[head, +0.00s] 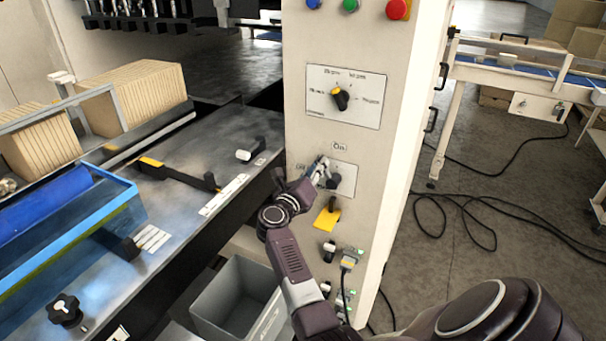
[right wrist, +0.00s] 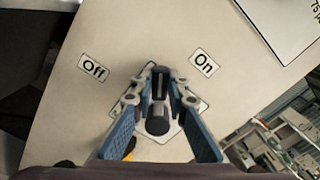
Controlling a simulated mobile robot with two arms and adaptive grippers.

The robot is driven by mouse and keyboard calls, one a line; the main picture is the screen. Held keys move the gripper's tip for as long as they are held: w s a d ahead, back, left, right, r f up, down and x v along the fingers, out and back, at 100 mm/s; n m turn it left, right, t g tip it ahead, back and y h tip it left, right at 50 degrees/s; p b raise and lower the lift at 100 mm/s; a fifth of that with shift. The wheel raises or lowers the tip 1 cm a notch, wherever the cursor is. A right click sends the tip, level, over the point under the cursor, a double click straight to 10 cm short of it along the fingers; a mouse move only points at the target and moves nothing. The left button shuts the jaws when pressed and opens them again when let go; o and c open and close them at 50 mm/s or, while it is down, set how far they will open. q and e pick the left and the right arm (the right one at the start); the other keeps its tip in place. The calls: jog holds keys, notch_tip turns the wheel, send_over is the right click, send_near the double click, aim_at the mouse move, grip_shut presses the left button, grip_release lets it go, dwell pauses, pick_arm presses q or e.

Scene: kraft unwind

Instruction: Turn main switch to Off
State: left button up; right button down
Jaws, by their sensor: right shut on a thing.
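The main switch is a black handle (right wrist: 158,120) on a pale plate on the white cabinet front. In the head view its dark knob (head: 334,183) shows beside my gripper. My right gripper (right wrist: 160,88) has its fingers shut around the handle, one on each side. It also shows in the head view (head: 320,172). In the wrist view the "Off" label (right wrist: 93,67) is to the left of the handle and the "On" label (right wrist: 204,62) to the right. The handle lies between them; its exact setting is hard to tell. My left gripper is not in view.
Above the switch is a panel with a rotary selector (head: 340,98). A yellow tag (head: 327,221) and cable plugs (head: 348,262) are below. A grey bin (head: 240,300) stands at the cabinet's foot. The machine table (head: 190,190) is close on the left.

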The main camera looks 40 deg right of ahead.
notch_tip(320, 180, down, 6)
jog(key=w+a+n, duration=0.1)
jog(key=w+n, duration=0.1)
jog(key=n, duration=0.9)
jog(key=shift+w+a, duration=0.15)
jog(key=shift+w, duration=0.2)
jog(key=c, duration=1.9)
grip_release()
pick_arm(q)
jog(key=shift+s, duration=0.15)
pick_arm(e)
jog(key=shift+r, duration=0.1)
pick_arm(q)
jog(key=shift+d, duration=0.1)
pick_arm(e)
notch_tip(320, 180, up, 10)
jog(key=shift+f, duration=0.1)
